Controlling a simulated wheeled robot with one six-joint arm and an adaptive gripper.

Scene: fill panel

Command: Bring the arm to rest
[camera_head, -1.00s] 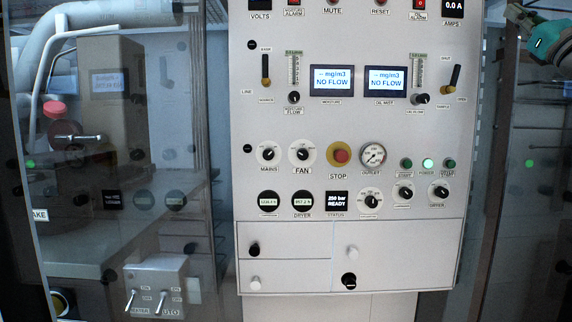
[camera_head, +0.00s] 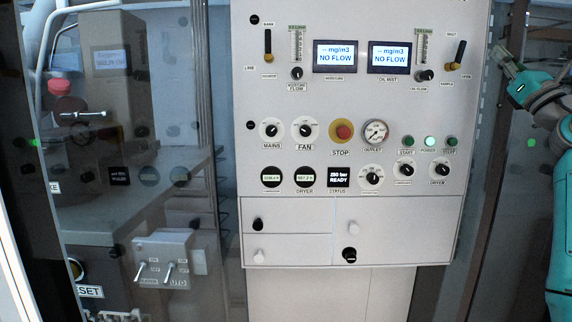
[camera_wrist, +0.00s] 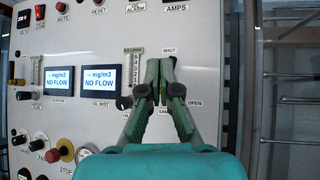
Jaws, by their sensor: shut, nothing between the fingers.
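My gripper (camera_wrist: 161,88) is shut and empty in the wrist view, its fingertips together in front of the upper right of the control panel (camera_wrist: 100,50). From this view I cannot tell whether it touches the panel. In the head view my gripper (camera_head: 503,58) shows at the upper right, beside the panel's right edge. My teal arm (camera_head: 560,190) runs down the right side of the picture, bent.
The panel (camera_head: 345,105) carries two screens reading NO FLOW, several knobs, levers, a red stop button (camera_head: 343,131) and drawers below. A glass pane (camera_head: 130,200) stands to the left, with a switch box (camera_head: 165,258). A dark frame post (camera_head: 498,150) stands at the right.

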